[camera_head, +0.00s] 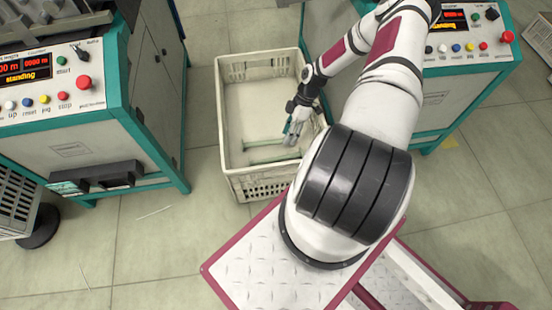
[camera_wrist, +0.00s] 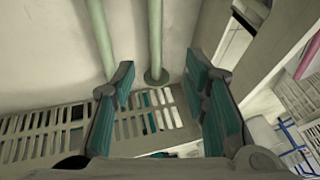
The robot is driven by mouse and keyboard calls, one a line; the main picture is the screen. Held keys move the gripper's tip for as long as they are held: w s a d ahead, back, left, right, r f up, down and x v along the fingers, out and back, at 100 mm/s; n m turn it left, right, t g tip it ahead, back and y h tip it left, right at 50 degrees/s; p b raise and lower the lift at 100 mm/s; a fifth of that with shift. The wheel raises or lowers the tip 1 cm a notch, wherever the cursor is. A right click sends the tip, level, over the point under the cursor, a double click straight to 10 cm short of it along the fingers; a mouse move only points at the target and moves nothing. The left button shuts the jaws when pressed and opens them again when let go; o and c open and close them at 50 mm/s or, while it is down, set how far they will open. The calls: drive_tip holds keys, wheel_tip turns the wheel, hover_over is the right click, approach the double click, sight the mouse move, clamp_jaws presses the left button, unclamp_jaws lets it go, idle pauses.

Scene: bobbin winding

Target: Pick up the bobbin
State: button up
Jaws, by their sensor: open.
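The crate (camera_head: 228,150) is cream plastic and stands on the floor. Two slim pale green bobbins lie in it, the farther bobbin (camera_head: 263,142) and a nearer bobbin (camera_head: 258,161), both reaching toward my gripper (camera_head: 290,134). My gripper is inside the crate, near its right side. In the wrist view, my gripper (camera_wrist: 162,80) has its teal-padded fingers spread wide. One bobbin (camera_wrist: 155,45) with a round end flange shows between the fingertips, and another bobbin (camera_wrist: 101,40) runs beside the left finger. I cannot tell whether the fingers touch a bobbin.
The crate's slotted wall (camera_wrist: 60,128) lies close by the fingers. A teal and white machine (camera_head: 100,115) stands left of the crate, another machine (camera_head: 470,60) at the right. Floor (camera_head: 150,240) is free at front left.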

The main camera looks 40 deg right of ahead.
sight(277, 157)
drive_tip(key=b+x, duration=0.2)
drive_tip(key=x, duration=0.6)
drive_tip(key=shift+f, duration=0.15)
drive_tip(key=b+x, duration=0.1)
drive_tip(key=x, duration=0.1)
drive_tip(key=b+x, duration=0.1)
drive_tip(key=x, duration=0.2)
drive_tip(key=shift+w+d+f, duration=0.15)
drive_tip(key=shift+w+d, duration=0.05)
clamp_jaws()
